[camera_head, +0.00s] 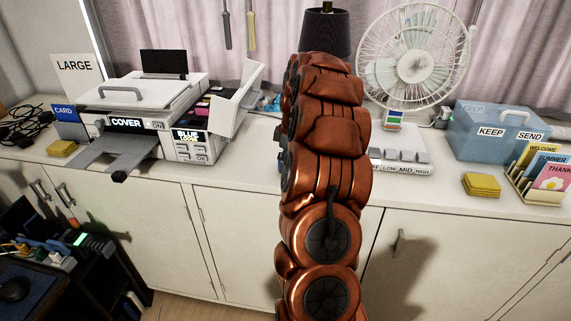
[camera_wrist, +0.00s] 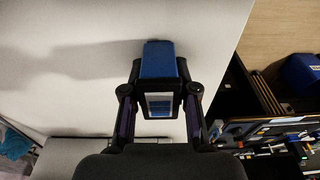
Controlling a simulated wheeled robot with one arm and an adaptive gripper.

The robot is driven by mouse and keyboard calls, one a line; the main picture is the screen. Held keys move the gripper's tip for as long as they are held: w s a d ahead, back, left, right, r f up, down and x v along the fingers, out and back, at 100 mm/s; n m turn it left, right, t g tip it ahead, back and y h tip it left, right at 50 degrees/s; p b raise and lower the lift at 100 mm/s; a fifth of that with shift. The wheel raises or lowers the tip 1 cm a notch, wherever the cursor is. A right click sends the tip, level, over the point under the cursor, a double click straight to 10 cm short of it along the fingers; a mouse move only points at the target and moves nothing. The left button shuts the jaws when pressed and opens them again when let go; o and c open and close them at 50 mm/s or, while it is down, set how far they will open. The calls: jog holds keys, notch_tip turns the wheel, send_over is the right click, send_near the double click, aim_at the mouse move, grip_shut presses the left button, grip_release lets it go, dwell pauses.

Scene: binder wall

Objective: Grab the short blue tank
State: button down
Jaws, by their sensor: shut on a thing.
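The short blue tank (camera_wrist: 158,58) is a small blue block with a pale framed face towards the camera in the wrist view. My gripper (camera_wrist: 160,92) is shut on it, with a dark finger on each side. The tank is over a pale surface and throws a shadow to the left; I cannot tell whether it touches that surface.
The counter (camera_head: 240,150) also bears a fan (camera_head: 414,58), a blue "KEEP/SEND" box (camera_head: 490,138), yellow pads (camera_head: 482,185) and a card rack (camera_head: 525,180) on the right. Small blue items (camera_head: 268,103) lie beside the open panel. Cables (camera_head: 30,125) lie at far left.

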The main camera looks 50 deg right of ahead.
jog(key=shift+r+b, duration=0.85)
jog(key=shift+r, duration=0.8)
jog(key=shift+s+a+r, duration=0.1)
jog(key=shift+s, duration=0.05)
jog(key=s+a+r+b, duration=0.1)
jog(key=s+a+b, duration=0.3)
jog(key=s+a, duration=0.7)
jog(key=shift+r+b, duration=0.2)
jog(key=shift+b, duration=0.15)
